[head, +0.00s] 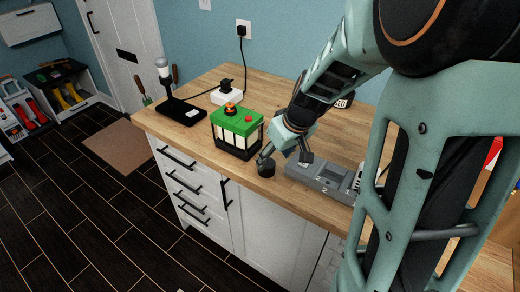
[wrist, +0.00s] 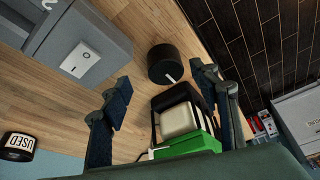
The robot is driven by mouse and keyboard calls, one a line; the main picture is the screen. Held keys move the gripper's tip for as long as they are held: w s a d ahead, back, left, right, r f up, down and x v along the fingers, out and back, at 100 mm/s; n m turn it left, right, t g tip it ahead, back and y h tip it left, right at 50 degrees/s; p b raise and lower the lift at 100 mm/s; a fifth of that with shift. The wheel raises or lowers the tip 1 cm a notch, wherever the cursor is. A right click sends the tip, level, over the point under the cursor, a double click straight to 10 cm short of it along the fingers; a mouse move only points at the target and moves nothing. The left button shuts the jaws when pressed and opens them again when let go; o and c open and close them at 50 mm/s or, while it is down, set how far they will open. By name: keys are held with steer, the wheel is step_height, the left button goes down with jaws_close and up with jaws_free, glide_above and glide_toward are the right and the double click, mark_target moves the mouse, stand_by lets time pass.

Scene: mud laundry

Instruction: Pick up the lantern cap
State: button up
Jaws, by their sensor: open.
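A short black cylinder, which looks like the lantern cap (head: 266,169), stands on the wooden counter near its front edge. In the wrist view the cap (wrist: 172,62) lies ahead of the fingertips, toward the right finger, with a small white mark on its side. My gripper (head: 285,154) is open and empty above the counter; one fingertip shows just over the cap in the head view. In the wrist view my gripper (wrist: 160,86) has its fingers wide apart. The green and black lantern (head: 236,128) with pale panels stands left of the cap, and its green part (wrist: 190,146) shows between the fingers.
A grey numbered device (head: 318,180) sits close to the right of the cap. A black round piece marked USED (wrist: 17,146) lies farther off. A black stand (head: 181,111) and a white plug block (head: 226,97) are behind the lantern. The counter (head: 187,136) is bare at its left front.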

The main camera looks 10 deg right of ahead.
mark_target(268, 164)
steer(key=x, duration=0.2)
steer(key=a+x, duration=0.1)
steer(key=x, duration=0.1)
steer(key=shift+w+p, duration=0.1)
steer(key=shift+p, duration=0.25)
steer(key=shift+w+f, duration=0.25)
steer(key=shift+f, duration=0.35)
steer(key=c, duration=0.9)
